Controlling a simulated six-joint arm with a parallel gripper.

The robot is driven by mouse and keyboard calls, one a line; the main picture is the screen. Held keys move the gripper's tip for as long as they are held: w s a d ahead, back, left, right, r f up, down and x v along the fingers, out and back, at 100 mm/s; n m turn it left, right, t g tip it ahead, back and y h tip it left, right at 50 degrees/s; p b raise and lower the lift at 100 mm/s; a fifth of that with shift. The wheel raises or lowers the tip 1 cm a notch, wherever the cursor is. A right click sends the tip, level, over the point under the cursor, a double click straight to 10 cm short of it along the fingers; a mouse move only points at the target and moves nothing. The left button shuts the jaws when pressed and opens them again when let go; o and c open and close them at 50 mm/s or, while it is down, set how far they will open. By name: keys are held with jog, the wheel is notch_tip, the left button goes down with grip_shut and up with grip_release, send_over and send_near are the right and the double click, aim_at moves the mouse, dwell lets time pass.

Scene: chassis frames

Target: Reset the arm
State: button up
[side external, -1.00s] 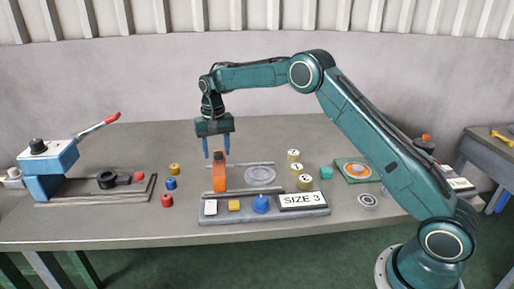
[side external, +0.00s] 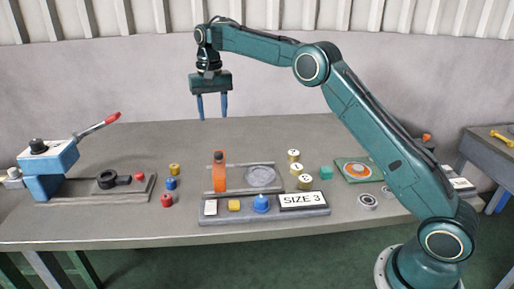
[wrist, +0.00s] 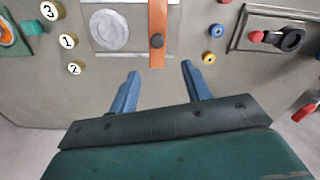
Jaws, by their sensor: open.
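My gripper (side external: 212,106) is open and empty, its two blue fingers pointing down, high above the back part of the table in the side external view. In the wrist view the gripper (wrist: 158,82) shows nothing between its spread fingers. An orange upright part (side external: 219,172) stands on the grey fixture below, apart from the gripper. It also shows in the wrist view (wrist: 158,22) as an orange bar with a dark knob. A round light disc (side external: 261,176) lies beside it on the fixture.
A blue press with a red lever (side external: 50,158) stands left. Small coloured pieces and numbered yellow cylinders (side external: 296,168) lie around. The back of the table is clear.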

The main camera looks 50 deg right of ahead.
jog(key=shift+r, duration=0.45)
jog(key=s+a+r+n+t, duration=0.1)
jog(key=s+r+n, duration=0.1)
jog(key=s+r, duration=0.6)
jog(key=s+a+r+n+t, duration=0.15)
jog(key=s+r, duration=0.25)
jog(key=s, duration=0.7)
jog(key=s+f+n+t, duration=0.1)
jog(key=s+f, duration=0.3)
jog(key=s, duration=0.7)
jog(key=s+f+n+t, duration=0.1)
jog(key=s+f, duration=0.4)
jog(key=s, duration=0.7)
jog(key=shift+s+a+f+t, duration=0.25)
jog(key=shift+s+a+t, duration=0.1)
jog(key=shift+t, duration=0.2)
